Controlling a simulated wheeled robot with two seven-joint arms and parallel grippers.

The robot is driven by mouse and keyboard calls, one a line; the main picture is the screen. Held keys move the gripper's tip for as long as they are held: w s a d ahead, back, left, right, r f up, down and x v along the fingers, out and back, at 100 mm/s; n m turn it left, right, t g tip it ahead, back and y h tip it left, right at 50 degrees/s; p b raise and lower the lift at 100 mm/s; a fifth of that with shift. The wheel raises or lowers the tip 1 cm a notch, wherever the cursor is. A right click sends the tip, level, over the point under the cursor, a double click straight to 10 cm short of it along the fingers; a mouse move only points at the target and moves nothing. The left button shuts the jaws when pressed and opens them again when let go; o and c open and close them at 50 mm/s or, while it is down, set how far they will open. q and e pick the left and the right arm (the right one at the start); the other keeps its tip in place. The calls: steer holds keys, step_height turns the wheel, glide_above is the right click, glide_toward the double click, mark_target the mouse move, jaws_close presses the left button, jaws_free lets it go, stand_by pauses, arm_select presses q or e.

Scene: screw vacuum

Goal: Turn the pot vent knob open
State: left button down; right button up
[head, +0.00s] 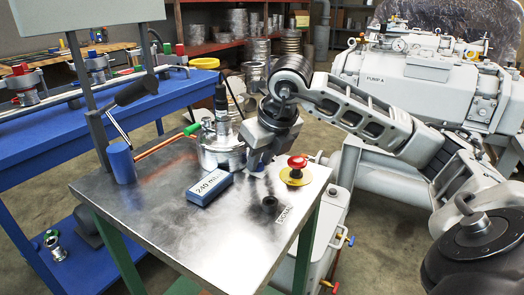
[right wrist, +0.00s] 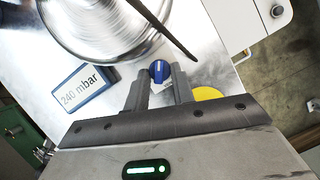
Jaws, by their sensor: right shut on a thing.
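The metal pot (head: 222,150) stands on the steel table top, and its round lid (right wrist: 105,30) shows at the top of the right wrist view. A blue knob (right wrist: 159,70) with a pale pointer line sits beside the pot. I take it for the vent knob. My right gripper (right wrist: 160,84) points down at the table and is shut on this knob, one finger on each side. In the head view my right gripper (head: 256,164) is right of the pot and mostly hides the knob. My left gripper is not in view.
A blue display reading 240 mbar (head: 210,189) lies in front of the pot. A red emergency button on a yellow base (head: 296,171) stands close to the right of my gripper. The table's left front is clear.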

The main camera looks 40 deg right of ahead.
steer(key=shift+r+m, duration=0.15)
steer(key=shift+m, duration=0.35)
steer(key=shift+a+m+h+p, duration=0.15)
steer(key=shift+m+h+p, duration=0.35)
steer(key=shift+m, duration=0.3)
steer(key=shift+m+g, duration=0.3)
steer(key=shift+m, duration=0.4)
steer(key=shift+w+a+m+h+p, duration=0.1)
steer(key=shift+m+h+p, duration=0.25)
steer(key=shift+m, duration=0.25)
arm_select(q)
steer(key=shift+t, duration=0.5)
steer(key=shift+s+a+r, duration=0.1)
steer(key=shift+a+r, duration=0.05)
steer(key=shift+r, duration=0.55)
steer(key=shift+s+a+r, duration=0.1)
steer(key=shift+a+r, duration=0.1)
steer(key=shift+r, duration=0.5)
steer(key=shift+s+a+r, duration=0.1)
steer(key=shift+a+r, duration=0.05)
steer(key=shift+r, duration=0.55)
arm_select(e)
steer(key=shift+m+h, duration=0.35)
steer(key=shift+m, duration=0.25)
steer(key=o, duration=1)
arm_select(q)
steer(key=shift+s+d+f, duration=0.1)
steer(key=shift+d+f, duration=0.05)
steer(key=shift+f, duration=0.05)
